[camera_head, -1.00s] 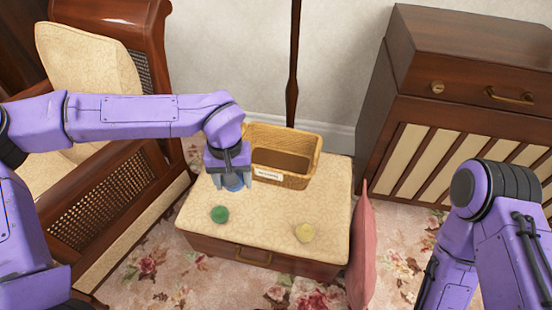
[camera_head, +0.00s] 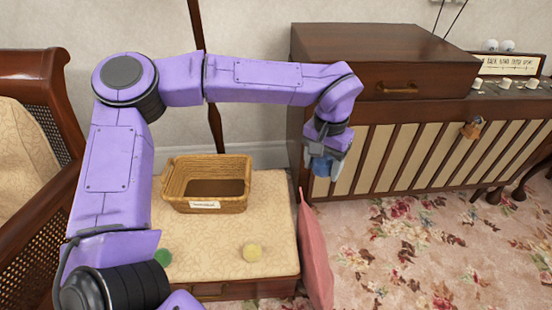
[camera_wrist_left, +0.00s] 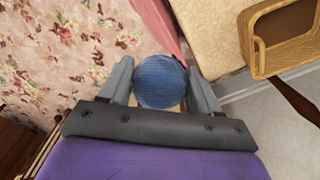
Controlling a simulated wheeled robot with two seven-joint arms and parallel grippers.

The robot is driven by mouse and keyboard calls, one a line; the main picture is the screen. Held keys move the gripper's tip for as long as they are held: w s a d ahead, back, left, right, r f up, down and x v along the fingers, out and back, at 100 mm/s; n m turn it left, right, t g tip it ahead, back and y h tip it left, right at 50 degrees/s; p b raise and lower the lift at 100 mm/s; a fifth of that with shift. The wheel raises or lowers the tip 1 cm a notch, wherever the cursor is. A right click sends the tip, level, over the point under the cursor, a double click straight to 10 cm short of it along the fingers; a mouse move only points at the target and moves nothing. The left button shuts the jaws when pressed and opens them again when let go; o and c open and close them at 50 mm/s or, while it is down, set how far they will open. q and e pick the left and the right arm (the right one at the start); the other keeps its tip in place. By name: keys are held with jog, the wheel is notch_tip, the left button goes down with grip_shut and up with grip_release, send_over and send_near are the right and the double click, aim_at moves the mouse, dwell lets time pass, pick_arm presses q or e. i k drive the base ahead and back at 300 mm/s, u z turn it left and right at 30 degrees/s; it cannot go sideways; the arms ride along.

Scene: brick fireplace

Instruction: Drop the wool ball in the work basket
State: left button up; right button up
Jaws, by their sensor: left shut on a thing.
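My left gripper (camera_head: 322,160) is shut on a blue wool ball (camera_wrist_left: 160,82), which sits between its two fingers in the left wrist view. The wicker work basket (camera_head: 227,205) with a white label stands on the back of the cushioned stool top, left of the gripper. It also shows in the left wrist view (camera_wrist_left: 287,56) at the upper right. The ball is outside the basket and apart from it. My right gripper is not in view.
A pink cushion (camera_head: 314,255) leans at the stool's right side. A wooden cabinet (camera_head: 375,88) stands behind. A cane-sided chair (camera_head: 45,245) is at left. Flowered carpet lies at right.

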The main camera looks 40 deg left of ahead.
aim_at(199, 189)
jog(key=z, duration=0.7)
jog(key=k, duration=1.1)
jog(key=u, duration=1.2)
jog(key=i, duration=1)
